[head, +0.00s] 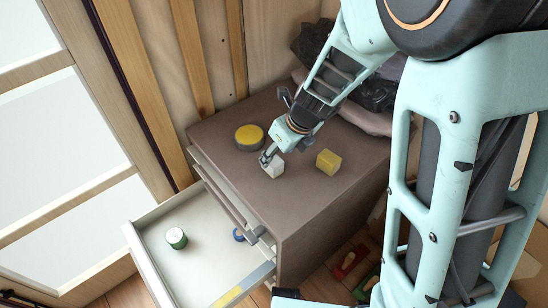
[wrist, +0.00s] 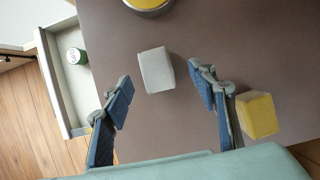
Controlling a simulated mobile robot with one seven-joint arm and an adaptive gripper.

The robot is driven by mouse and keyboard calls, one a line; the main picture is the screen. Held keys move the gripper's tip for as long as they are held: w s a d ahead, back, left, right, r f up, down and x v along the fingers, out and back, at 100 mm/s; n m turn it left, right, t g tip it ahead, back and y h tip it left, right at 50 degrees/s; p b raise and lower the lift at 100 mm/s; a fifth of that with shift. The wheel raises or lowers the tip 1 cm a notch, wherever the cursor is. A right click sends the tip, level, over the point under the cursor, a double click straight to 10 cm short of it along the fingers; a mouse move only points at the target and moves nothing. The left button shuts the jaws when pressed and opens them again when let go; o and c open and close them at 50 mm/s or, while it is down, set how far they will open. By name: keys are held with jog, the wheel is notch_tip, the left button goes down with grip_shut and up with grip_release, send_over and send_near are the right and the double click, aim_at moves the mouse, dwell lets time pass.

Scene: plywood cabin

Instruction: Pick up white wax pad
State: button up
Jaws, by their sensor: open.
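The white wax pad (head: 273,170) is a small pale block on the brown cabinet top (head: 300,205). In the wrist view the pad (wrist: 156,70) lies just beyond the fingertips, between their lines and a little left of centre. My gripper (head: 267,155) is above and beside the pad in the head view, hiding part of it. In the wrist view my gripper (wrist: 163,92) is open, its two blue-padded fingers wide apart with nothing between them. Whether a finger touches the pad cannot be told.
A yellow block (head: 328,162) stands right of the pad, close to the right finger in the wrist view. A round yellow-topped tin (head: 249,137) is behind. The open drawer (head: 190,270) holds a green-and-white can (head: 176,238). Dark bags (head: 375,92) lie at the back.

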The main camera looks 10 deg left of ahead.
aim_at(272, 164)
jog(key=b+x, duration=0.2)
jog(key=x, duration=0.2)
jog(key=shift+a+f, duration=0.25)
jog(key=shift+f, duration=0.05)
jog(key=shift+r, duration=0.1)
jog(key=c, duration=1.2)
jog(key=shift+c, duration=0.2)
jog(key=shift+r, duration=0.15)
